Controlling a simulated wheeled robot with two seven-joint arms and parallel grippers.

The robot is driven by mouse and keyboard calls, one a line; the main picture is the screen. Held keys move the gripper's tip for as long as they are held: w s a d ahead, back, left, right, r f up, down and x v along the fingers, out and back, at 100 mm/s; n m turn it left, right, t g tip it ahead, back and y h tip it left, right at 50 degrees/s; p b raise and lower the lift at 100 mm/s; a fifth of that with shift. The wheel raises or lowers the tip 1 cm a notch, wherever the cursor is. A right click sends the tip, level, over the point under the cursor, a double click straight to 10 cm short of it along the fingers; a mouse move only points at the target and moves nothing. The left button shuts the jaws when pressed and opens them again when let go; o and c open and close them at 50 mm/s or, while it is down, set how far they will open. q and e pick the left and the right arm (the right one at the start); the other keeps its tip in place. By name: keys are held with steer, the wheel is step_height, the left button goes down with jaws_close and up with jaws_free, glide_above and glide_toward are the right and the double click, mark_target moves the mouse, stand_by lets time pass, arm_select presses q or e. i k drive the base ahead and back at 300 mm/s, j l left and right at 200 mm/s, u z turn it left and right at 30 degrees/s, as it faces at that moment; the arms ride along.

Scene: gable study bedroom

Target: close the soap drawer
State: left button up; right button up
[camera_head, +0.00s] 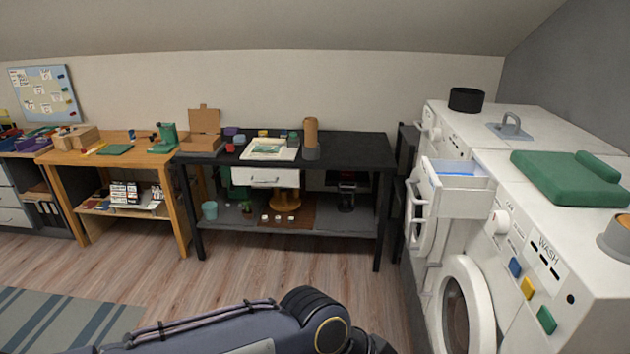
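The soap drawer (463,182) is a white box standing out from the front of the white washing machine (545,235) on the right. It is open, with its top uncovered and something blue showing inside. My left arm comes in along the bottom edge and runs off the frame at the bottom middle, well short of the drawer. My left gripper is outside the picture. My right arm and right gripper do not show.
The washer's round door (466,312) stands below the drawer. A green folded cloth (570,178) lies on top. A second white machine (432,125) stands behind. A black workbench (350,150) stands at the back. The wooden floor (180,285) between is clear.

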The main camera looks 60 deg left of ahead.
mark_target(460, 186)
steer(key=u, duration=1.3)
steer(key=i+j, duration=0.3)
steer(key=i, duration=0.15)
steer(key=i+j+z, duration=0.15)
steer(key=i+j, duration=0.15)
steer(key=i, duration=0.2)
